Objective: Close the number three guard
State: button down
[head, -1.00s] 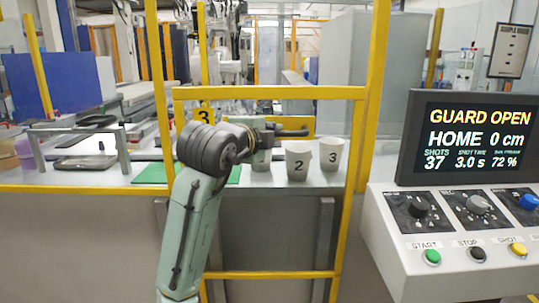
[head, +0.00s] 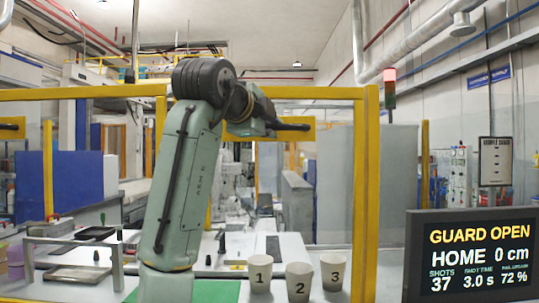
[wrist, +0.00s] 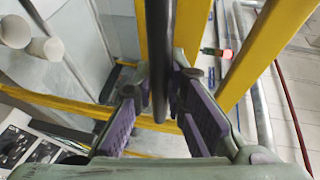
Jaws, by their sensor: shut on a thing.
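A yellow guard frame (head: 366,190) stands in front of the bench. A yellow plate (head: 303,136) shows just behind my gripper (head: 290,126). The number three sign is not visible now; my arm covers part of the frame. In the wrist view my gripper (wrist: 163,95) has its purple-padded fingers on either side of a dark bar-shaped handle (wrist: 160,50), and is shut on it. Yellow posts stand close beside and behind the fingers. The screen (head: 480,256) reads GUARD OPEN.
Three numbered cups, 1 (head: 260,274), 2 (head: 299,283) and 3 (head: 332,273), stand on the bench behind the frame. A grey metal stand (head: 75,242) is at the left.

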jog(key=shift+r, duration=0.7)
jog(key=c, duration=1.6)
grip_release()
jog(key=v, duration=1.2)
